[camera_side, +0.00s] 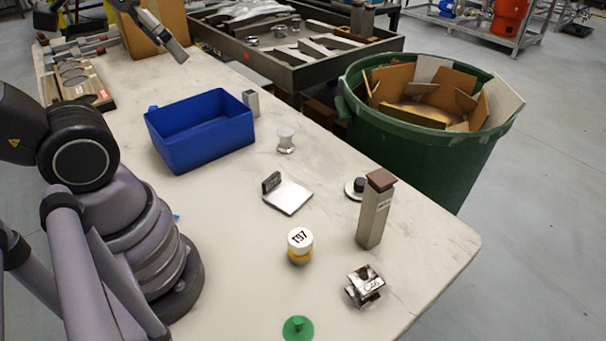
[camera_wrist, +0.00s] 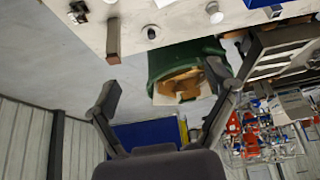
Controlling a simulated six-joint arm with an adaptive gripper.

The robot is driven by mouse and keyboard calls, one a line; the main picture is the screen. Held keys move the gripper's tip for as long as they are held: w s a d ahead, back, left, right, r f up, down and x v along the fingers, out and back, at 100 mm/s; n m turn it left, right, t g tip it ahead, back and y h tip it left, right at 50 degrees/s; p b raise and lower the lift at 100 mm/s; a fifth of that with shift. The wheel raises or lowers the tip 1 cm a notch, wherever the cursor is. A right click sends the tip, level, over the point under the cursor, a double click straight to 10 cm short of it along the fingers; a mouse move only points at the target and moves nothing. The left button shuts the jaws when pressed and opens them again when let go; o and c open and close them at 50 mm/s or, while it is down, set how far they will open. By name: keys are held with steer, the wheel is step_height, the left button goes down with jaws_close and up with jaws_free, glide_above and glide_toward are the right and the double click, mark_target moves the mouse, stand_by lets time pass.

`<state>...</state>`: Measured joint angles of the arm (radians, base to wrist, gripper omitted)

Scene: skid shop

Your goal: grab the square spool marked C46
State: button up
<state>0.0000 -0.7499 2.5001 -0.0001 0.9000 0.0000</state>
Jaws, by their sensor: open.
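The square spool marked C46 (camera_side: 365,287) is a small shiny metal piece with square flanges.
A tall metal post with a brown cap (camera_side: 372,215) stands just behind the spool. A yellow-and-white T97 piece (camera_side: 300,246) and a green knob (camera_side: 298,328) lie to its left. A blue bin (camera_side: 200,130) stands farther back. A green barrel (camera_side: 420,150) stands beyond the table edge.

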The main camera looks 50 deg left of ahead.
steer(key=n+g+h, duration=0.9)
steer(key=n+h, duration=0.7)
steer(key=h, duration=0.1)
glide_above(357, 270)
steer(key=s+v, duration=0.1)
steer(key=v, duration=0.2)
step_height(357, 270, down, 31)
steer(key=w, duration=0.1)
steer(key=shift+t+h, duration=0.3)
steer(key=shift+h, duration=0.1)
step_height(357, 270, down, 7)
steer(key=shift+w+d+r, duration=0.1)
steer(key=shift+d, duration=0.05)
steer(key=shift+f, duration=0.6)
steer(key=d, duration=0.5)
steer(key=shift+s+r, duration=0.1)
steer(key=shift+s, duration=0.3)
steer(key=c, duration=1.3)
